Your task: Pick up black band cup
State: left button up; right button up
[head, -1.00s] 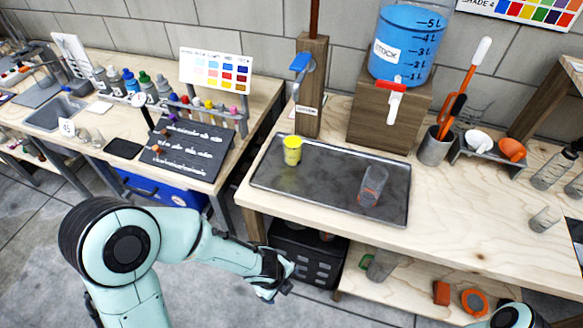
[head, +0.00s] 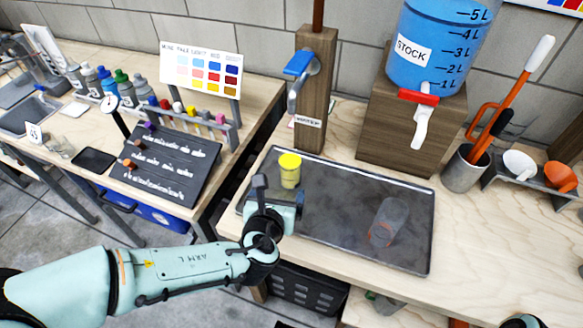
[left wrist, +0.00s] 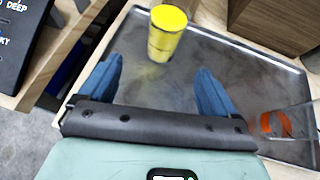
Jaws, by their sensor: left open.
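A small yellow-filled cup (head: 290,171) stands upright on the dark metal tray (head: 330,232), near its left end. A clear cup (head: 390,218) with an orange-red ring stands further right on the tray. My left gripper (head: 279,192) is open and empty, just in front of the yellow cup. In the left wrist view the yellow cup (left wrist: 166,34) is beyond the two blue fingers, roughly between them and not gripped. The clear cup (left wrist: 288,122) is at the right edge there.
A wooden post (head: 314,85) with a blue-handled tap stands behind the tray. A blue stock tank (head: 437,50) sits on a wooden block (head: 395,130) at the back. A grey tool holder (head: 462,170) is to the right. The tray's middle is clear.

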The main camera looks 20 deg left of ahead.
aim_at(289, 176)
pick_arm(q)
jog(key=b+x, duration=0.1)
jog(key=x, duration=0.5)
jog(key=shift+s+d+f, duration=0.1)
jog(key=x, duration=0.2)
jog(key=b+x, duration=0.1)
jog(key=x, duration=0.2)
jog(key=shift+d, duration=0.2)
pick_arm(e)
jog(key=shift+t+h, duration=0.3)
jog(key=shift+t, duration=0.2)
jog(key=w+f, duration=0.1)
jog(key=w+d+f, duration=0.1)
jog(key=w, duration=0.1)
jog(key=shift+d+f, duration=0.2)
jog(key=shift+f, duration=0.15)
pick_arm(q)
jog(key=shift+c, duration=0.3)
jog(key=c, duration=1.2)
jog(key=shift+r, duration=0.3)
jog(key=shift+c, duration=0.2)
pick_arm(e)
jog(key=shift+r, duration=0.1)
